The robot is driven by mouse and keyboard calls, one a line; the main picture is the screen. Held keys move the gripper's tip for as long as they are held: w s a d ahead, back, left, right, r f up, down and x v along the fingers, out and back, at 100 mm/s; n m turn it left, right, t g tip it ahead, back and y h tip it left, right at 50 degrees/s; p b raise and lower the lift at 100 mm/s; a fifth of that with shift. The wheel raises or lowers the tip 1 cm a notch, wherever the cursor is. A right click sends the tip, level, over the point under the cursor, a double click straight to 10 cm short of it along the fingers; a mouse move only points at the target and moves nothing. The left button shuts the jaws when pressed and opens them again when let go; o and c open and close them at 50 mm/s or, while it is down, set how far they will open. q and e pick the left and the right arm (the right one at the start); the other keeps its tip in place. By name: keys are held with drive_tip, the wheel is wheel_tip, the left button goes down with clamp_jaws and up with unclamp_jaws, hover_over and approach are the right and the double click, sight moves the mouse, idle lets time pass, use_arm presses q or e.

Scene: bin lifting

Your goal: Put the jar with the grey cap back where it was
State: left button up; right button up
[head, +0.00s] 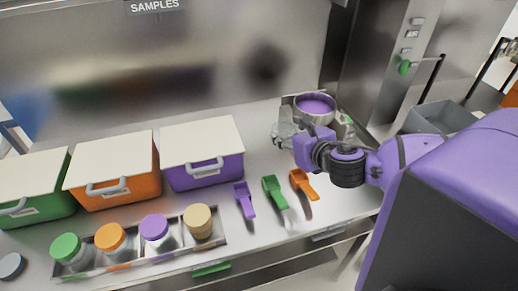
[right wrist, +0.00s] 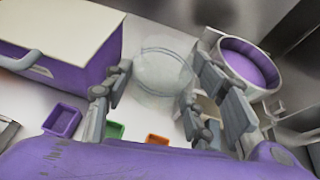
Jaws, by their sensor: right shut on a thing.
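My right gripper (head: 287,132) is shut on a clear, see-through jar (right wrist: 163,66), with one finger on each side of it. The jar shows no coloured cap in the right wrist view, and it looks empty. In the head view the gripper and jar are over the back of the counter, left of a round metal bowl (head: 315,121) with purple contents. A grey cap (head: 12,266) shows at the far left front of the counter; I cannot tell whether a jar is under it. My left gripper is not in view.
A tray (head: 222,242) at the front holds jars with green, orange, purple and beige caps. Green (head: 32,192), orange (head: 112,172) and purple (head: 203,154) lidded bins stand behind it. Purple (head: 244,200), green (head: 274,191) and orange (head: 303,184) scoops lie to the right.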

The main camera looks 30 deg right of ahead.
drive_tip(key=shift+s+d+f, duration=0.15)
drive_tip(key=shift+s+d, duration=0.05)
drive_tip(key=shift+d, duration=0.7)
drive_tip(key=x, duration=0.3)
drive_tip(key=a+x, duration=0.1)
drive_tip(key=x, duration=0.2)
drive_tip(key=a+b+x, duration=0.1)
drive_tip(key=x, duration=0.2)
drive_tip(key=shift+w+a+f, duration=0.1)
drive_tip(key=shift+f, duration=0.05)
drive_tip(key=w+f, duration=0.4)
drive_tip(key=f, duration=0.1)
drive_tip(key=shift+w+a, duration=0.15)
drive_tip(key=shift+a, duration=0.15)
drive_tip(key=shift+w+f, duration=0.35)
drive_tip(key=shift+f, duration=0.1)
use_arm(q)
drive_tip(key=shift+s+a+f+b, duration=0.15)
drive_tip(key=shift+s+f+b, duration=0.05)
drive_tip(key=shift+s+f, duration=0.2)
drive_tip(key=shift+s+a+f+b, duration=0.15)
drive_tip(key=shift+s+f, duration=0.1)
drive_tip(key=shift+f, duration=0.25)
use_arm(e)
drive_tip(key=shift+w+f, duration=0.1)
drive_tip(key=shift+f, duration=1.5)
drive_tip(key=shift+f, duration=0.1)
